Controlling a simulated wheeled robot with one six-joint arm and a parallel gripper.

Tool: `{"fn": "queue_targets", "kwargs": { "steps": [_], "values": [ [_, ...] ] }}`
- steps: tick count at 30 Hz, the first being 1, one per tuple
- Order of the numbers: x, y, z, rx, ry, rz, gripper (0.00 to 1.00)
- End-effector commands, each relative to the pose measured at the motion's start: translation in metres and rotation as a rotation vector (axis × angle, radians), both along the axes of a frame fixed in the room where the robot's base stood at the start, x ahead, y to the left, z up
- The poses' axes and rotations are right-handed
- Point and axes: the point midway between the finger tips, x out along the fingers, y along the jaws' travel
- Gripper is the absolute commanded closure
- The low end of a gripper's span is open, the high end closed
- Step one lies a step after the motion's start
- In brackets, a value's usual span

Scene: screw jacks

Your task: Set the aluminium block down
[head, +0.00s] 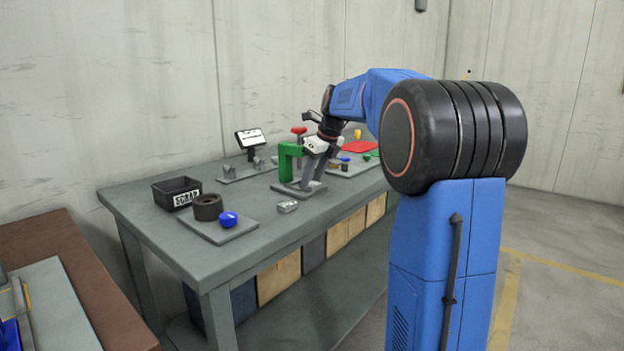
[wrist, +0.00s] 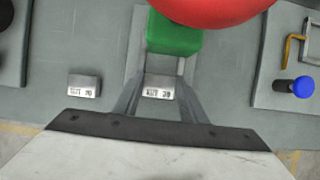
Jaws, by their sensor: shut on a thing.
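My gripper (wrist: 158,88) is shut on a silver aluminium block (wrist: 158,91) with dark lettering on its face, held between the two fingers. The green jack frame (wrist: 174,34) with its red top (wrist: 215,8) is just beyond the block in the wrist view. In the head view my gripper (head: 311,178) is low beside the green frame (head: 287,163), over its grey base plate (head: 298,190). The held block is hard to make out there. Whether it touches the plate, I cannot tell. A second, similar silver block (wrist: 84,86) lies apart to the left; it also shows in the head view (head: 288,206).
The grey workbench (head: 140,205) carries a black scrap bin (head: 177,192) and a plate with a dark ring (head: 207,206) and a blue knob (head: 228,219). To the right in the wrist view, another plate holds a blue-capped part (wrist: 302,87). Bench around the second block is clear.

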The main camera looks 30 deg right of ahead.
Motion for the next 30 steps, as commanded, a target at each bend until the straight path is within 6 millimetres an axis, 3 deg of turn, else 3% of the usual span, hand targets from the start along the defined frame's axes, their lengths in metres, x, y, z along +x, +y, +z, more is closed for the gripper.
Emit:
{"fn": "queue_targets", "kwargs": {
  "steps": [10,11,12,13,23,30],
  "values": [
    [0.0,0.0,-0.002,0.0,-0.001,0.0,0.89],
    [0.0,0.0,-0.002,0.0,-0.001,0.0,0.54],
    [0.0,0.0,-0.002,0.0,-0.001,0.0,0.45],
    [0.0,0.0,-0.002,0.0,-0.001,0.0,0.43],
    [0.0,0.0,0.0,0.0,-0.001,0.001,0.43],
    [-0.01,-0.004,0.028,-0.001,-0.003,-0.001,0.43]
  ]
}}
